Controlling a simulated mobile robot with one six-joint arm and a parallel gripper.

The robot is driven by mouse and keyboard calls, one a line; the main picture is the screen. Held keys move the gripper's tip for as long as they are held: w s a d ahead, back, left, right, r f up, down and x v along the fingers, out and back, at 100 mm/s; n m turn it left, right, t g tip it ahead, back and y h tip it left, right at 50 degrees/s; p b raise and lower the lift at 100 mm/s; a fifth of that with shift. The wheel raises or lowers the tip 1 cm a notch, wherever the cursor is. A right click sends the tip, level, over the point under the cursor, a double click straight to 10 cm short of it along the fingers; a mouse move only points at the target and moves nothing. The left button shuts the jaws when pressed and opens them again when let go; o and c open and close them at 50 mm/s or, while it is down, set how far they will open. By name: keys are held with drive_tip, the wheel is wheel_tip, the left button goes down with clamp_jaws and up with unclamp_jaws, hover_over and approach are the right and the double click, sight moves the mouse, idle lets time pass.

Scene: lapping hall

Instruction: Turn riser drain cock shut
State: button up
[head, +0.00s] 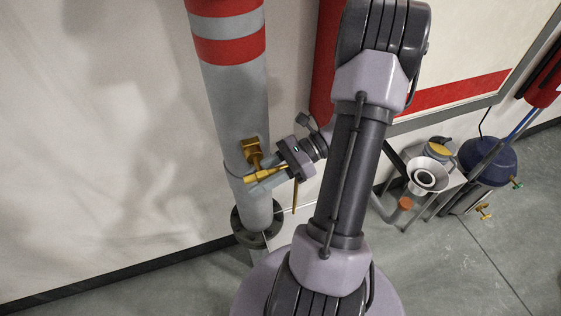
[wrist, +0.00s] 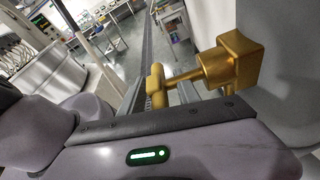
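The grey riser (head: 235,95) with red bands stands upright against the wall. The brass drain cock (head: 251,149) sits low on it, with a brass stem (head: 266,174) reaching right toward my gripper. A thin brass rod, apparently part of its handle (head: 294,198), hangs below my gripper (head: 287,170). In the wrist view the cock's square body (wrist: 236,60) is at right, and its stem ends in a crosswise handle (wrist: 157,86) just past my gripper's dark edge. My gripper is right at the handle; its fingers are hidden, so I cannot tell whether they grip it.
A small metal stand (head: 440,184) with a funnel-like vessel is on the floor at right, beside a dark blue drum (head: 487,160). A red-banded panel (head: 455,89) is on the wall behind my arm. The floor between is clear.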

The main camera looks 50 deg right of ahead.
drive_tip(key=p+v, duration=0.3)
drive_tip(key=v, duration=1.4)
drive_tip(key=shift+d, duration=0.2)
